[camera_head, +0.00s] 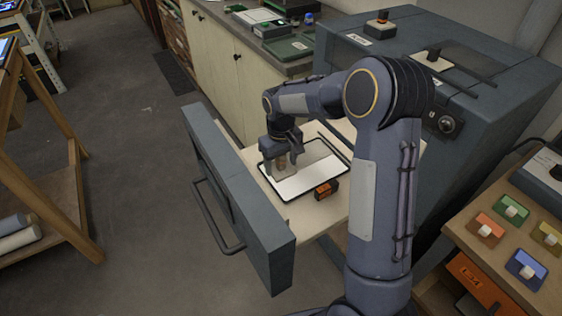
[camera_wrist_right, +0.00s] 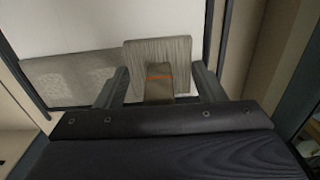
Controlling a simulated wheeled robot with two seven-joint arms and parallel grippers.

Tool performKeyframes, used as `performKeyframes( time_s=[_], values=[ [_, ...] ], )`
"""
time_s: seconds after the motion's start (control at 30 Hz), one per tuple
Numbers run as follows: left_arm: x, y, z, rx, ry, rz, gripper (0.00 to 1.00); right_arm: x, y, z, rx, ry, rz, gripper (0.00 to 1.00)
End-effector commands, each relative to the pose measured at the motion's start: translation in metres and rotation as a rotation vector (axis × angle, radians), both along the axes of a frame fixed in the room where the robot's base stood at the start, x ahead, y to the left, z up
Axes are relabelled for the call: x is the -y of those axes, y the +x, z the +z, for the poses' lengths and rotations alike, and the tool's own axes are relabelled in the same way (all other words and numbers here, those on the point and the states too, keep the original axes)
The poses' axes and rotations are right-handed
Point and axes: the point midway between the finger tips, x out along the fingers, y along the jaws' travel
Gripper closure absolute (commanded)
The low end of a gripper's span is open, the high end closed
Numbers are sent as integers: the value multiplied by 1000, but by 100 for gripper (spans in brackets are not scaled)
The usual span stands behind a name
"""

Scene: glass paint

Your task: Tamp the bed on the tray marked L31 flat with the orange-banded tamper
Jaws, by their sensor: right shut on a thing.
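The tray (camera_head: 263,180) lies on the pulled-out drawer, its dark rim around a bed (camera_head: 308,180) that is white on the near side and grey-brown on the far side. An orange tag (camera_head: 327,189) sits at its near right edge; its marking is too small to read. My right gripper (camera_head: 282,156) is over the tray's left part, shut on the handle of the tamper (camera_wrist_right: 158,52). The tamper has a flat grey-brown square plate and a thin orange band. The tamper's plate is at or just above the bed; I cannot tell whether it touches. My left gripper is out of view.
The drawer's thick grey front (camera_head: 240,200) with its bar handle borders the tray on the left. The big grey cabinet (camera_head: 470,70) stands behind right. A wooden bench (camera_head: 470,205) at right holds several coloured blocks with white knobs. A counter (camera_head: 290,68) is at the back.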

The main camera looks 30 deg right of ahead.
Motion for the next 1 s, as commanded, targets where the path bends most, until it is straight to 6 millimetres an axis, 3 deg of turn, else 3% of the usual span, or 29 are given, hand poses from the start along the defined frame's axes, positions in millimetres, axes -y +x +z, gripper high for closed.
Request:
performKeyframes(
  time_s=[0.27, 0.6, 1.0],
  values=[
    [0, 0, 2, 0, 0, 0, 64, 0, -1, 1, -2, 0, 0, 55],
    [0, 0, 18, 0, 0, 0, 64, 0, 0, 22, -2, 0, 0, 55],
    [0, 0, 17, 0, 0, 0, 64, 3, 0, 22, -1, 0, -1, 55]
  ],
)
